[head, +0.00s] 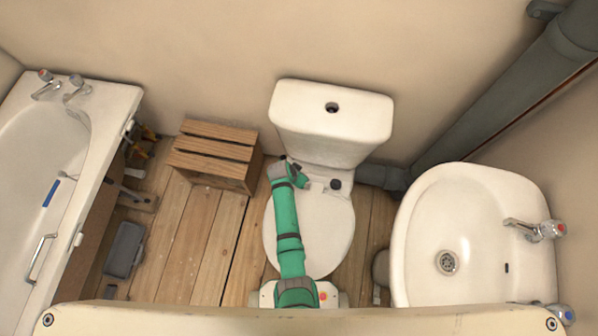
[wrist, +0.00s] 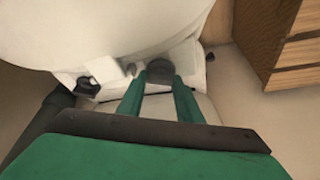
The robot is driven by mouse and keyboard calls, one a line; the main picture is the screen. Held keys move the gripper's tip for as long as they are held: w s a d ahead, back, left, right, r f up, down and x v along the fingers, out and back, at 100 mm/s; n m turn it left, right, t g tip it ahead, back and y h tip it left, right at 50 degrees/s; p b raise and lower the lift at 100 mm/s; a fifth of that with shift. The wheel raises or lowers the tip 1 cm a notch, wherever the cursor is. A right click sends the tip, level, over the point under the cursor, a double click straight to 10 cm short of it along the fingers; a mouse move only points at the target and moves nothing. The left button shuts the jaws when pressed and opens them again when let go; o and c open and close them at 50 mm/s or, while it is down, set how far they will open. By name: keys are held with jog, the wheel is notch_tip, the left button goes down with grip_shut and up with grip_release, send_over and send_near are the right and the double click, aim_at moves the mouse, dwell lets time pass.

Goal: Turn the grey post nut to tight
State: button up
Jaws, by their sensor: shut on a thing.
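The grey post nut (wrist: 159,69) is a dark grey round piece at the toilet's seat hinge, seen in the wrist view between my fingertips. My gripper (wrist: 160,77) has green fingers, one on each side of the nut, and is shut on it. In the head view my gripper (head: 304,184) is at the left hinge, at the back of the white toilet seat (head: 322,228); the arm hides the nut there. A second dark post (head: 336,184) stands at the right hinge; it also shows at left in the wrist view (wrist: 87,86). The nut's tightness cannot be seen.
The white cistern (head: 331,120) stands right behind the hinges. A wooden crate (head: 215,152) is left of the toilet and a basin (head: 447,220) is right of it. A bath (head: 55,180) lies at far left. A grey pipe (head: 490,95) runs along the right.

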jog(key=shift+m, duration=0.6)
jog(key=o, duration=1.1)
